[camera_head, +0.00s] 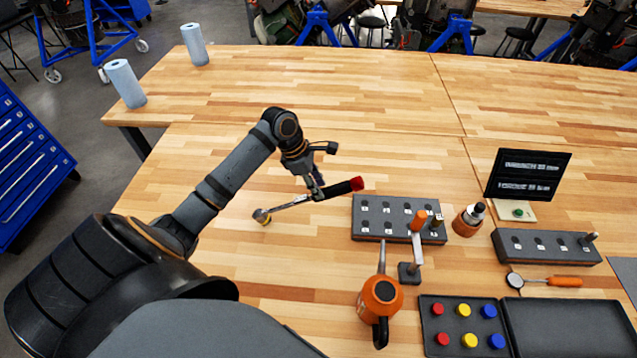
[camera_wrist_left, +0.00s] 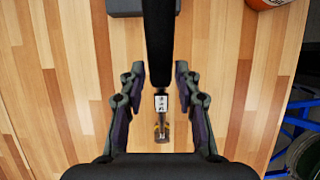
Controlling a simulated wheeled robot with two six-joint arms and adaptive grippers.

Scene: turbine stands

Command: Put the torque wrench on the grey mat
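The torque wrench has a black handle with a red end, a silver shaft and a round head (camera_head: 262,216). It is left of the middle of the table in the head view. My left gripper (camera_head: 316,192) is at its black handle. The wrench looks raised off the wood. A grey flat patch (camera_head: 625,272), probably the grey mat, is cut off at the right edge. My right gripper is not in view.
A grey socket holder (camera_head: 372,230) stands right of the wrench. An orange tool (camera_head: 381,296), an orange bottle (camera_head: 468,222), a second holder (camera_head: 545,248), a small screen (camera_head: 527,175), an orange-handled mirror (camera_head: 562,282) and dark trays (camera_head: 560,325) fill the right side.

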